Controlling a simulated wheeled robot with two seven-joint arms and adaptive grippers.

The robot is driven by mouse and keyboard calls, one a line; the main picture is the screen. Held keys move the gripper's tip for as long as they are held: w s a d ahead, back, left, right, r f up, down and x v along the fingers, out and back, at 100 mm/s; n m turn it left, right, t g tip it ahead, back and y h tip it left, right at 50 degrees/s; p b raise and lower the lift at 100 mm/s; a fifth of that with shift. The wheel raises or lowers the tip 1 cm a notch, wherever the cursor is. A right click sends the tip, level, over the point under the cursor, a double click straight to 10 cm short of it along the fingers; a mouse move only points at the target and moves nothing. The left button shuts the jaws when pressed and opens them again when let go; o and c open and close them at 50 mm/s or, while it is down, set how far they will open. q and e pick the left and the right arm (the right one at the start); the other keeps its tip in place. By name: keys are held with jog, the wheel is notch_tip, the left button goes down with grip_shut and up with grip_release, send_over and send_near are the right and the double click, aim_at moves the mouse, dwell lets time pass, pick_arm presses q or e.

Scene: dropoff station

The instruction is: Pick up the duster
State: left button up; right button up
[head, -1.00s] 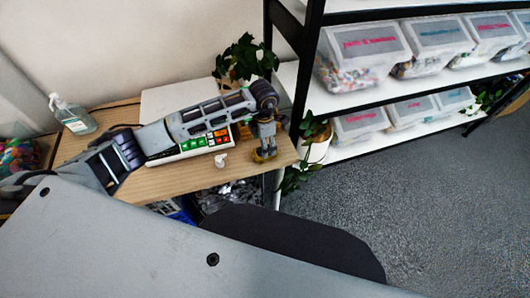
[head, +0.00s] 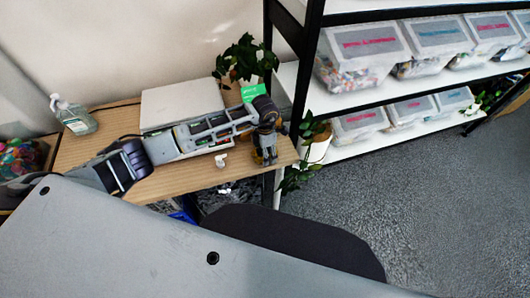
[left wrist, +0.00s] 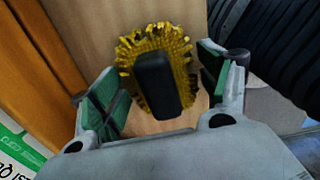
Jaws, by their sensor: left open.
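The duster has yellow bristles around a dark oblong back or handle. In the left wrist view the duster (left wrist: 153,85) lies on the wooden surface, between the two green-padded fingers. My left gripper (left wrist: 160,78) is open around it, with a visible gap on each side. In the head view my left gripper (head: 267,152) points down at the right end of the wooden table, and the duster is mostly hidden behind it. My right gripper is not in view.
The wooden table (head: 185,185) holds a soap bottle (head: 76,116), a small white object (head: 221,160) and a device partly under my arm. A potted plant (head: 245,60) stands behind. A black-framed shelf (head: 310,60) with several clear bins stands close on the right.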

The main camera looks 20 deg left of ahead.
pick_arm(q)
jog(key=shift+c, duration=0.2)
jog(key=c, duration=1.1)
jog(key=shift+r, duration=0.1)
jog(key=shift+r, duration=4.95)
jog(key=o, duration=0.4)
jog(key=shift+c, duration=1.3)
